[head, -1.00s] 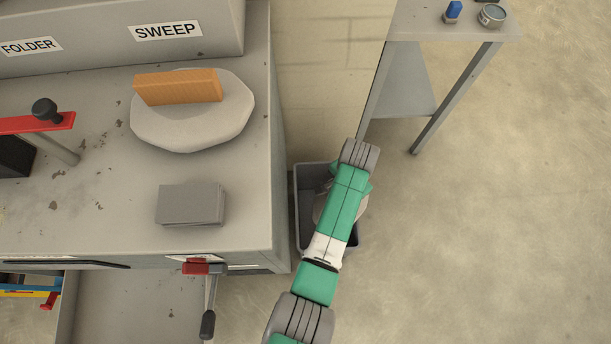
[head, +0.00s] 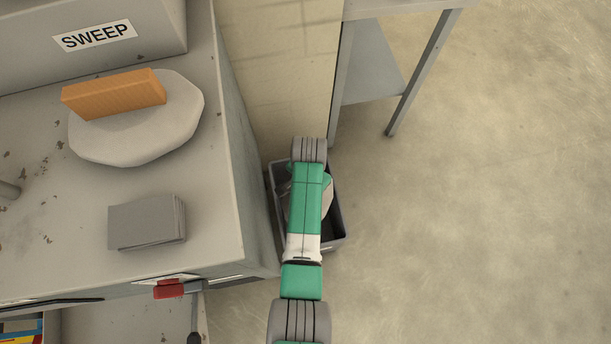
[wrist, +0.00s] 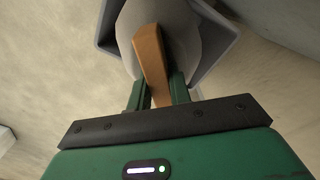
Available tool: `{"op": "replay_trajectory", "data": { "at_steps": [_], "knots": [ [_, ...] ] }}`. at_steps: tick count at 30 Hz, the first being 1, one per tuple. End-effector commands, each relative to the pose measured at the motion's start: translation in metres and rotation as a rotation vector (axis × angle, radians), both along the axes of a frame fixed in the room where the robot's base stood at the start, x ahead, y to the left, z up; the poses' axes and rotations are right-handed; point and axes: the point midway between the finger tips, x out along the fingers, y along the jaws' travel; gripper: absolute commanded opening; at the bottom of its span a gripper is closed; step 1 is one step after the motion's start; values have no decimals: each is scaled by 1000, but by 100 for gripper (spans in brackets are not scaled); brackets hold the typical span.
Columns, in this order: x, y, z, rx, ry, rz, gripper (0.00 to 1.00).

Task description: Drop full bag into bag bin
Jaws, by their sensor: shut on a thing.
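My gripper (wrist: 160,92) is shut on an upright orange-brown strip (wrist: 150,55) on top of a pale grey, rounded bag (wrist: 188,38). The bag bin (wrist: 112,22) is dark grey, and its rim surrounds part of the bag in the wrist view. In the head view the bin (head: 341,243) stands on the floor beside the bench, and my arm covers its middle. A pale part of the bag (head: 326,200) shows beside the arm, within the bin's outline. I cannot tell how deep the bag hangs. The fingers are hidden in the head view.
The grey bench (head: 70,240) left of the bin holds a pale rounded thing (head: 140,135) with an orange block (head: 115,93) on top, a grey stack (head: 147,222) and a SWEEP box (head: 95,35). A metal table (head: 400,10) stands behind. Floor right is clear.

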Motion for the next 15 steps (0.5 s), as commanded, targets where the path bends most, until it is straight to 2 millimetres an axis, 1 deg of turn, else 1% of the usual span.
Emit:
{"op": "replay_trajectory", "data": {
  "at_steps": [1, 2, 10, 11, 12, 14, 15],
  "knots": [
    [1, 0, -10, 0, -2, 0, 0],
    [1, 0, -11, 0, -2, 0, 0],
    [1, 0, -10, 0, -2, 0, 0],
    [1, 0, -10, 0, -2, 0, 26],
    [1, 0, -10, 0, -1, 0, 33],
    [1, 0, -10, 0, -1, 0, 45],
    [1, 0, -10, 0, -1, 0, 45]
  ]
}}
